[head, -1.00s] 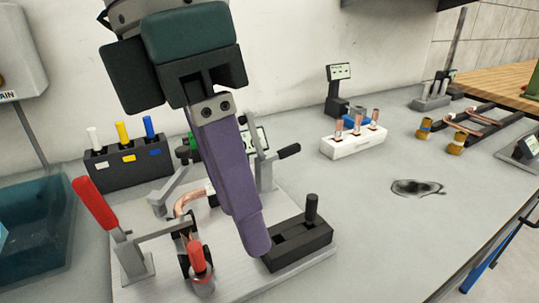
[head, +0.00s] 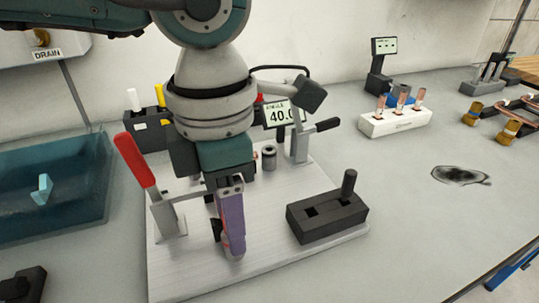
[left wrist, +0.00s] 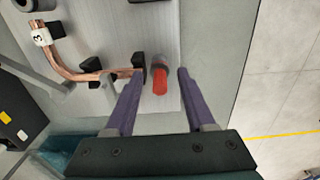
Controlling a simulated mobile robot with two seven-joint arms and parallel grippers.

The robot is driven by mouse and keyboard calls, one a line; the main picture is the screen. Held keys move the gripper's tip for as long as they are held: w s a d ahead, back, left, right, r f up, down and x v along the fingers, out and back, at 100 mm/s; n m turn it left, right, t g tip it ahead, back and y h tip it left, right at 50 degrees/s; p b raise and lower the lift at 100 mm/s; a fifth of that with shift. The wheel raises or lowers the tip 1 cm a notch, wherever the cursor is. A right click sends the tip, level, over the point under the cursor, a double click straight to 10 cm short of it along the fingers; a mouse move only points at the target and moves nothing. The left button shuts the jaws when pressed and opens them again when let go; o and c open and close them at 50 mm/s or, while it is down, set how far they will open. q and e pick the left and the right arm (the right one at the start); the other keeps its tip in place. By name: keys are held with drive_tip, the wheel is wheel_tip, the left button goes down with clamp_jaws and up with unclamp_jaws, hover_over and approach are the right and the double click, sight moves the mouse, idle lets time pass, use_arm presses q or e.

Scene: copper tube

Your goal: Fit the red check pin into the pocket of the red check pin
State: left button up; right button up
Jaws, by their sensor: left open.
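The red check pin (left wrist: 160,82) shows in the left wrist view as a red grip between the two purple fingers of my left gripper (left wrist: 160,74), with a gap on either side. In the head view my left gripper (head: 233,245) is low over the pale fixture plate, pointing down. Its finger covers most of the pin; only a thin red strip (head: 225,240) shows beside it. The gripper is open. I cannot tell the pin's pocket from these views; the pin's lower end is hidden. My right gripper is out of view.
A red-handled clamp (head: 135,160) stands close left of my gripper. A black block with square openings and an upright knob (head: 327,215) is to the right. A bent copper tube (left wrist: 75,73) lies beside the pin. A white block with copper pieces (head: 395,122) stands farther right. Bench space is free at right.

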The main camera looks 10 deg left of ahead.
use_arm(q)
clamp_jaws()
idle(0.4)
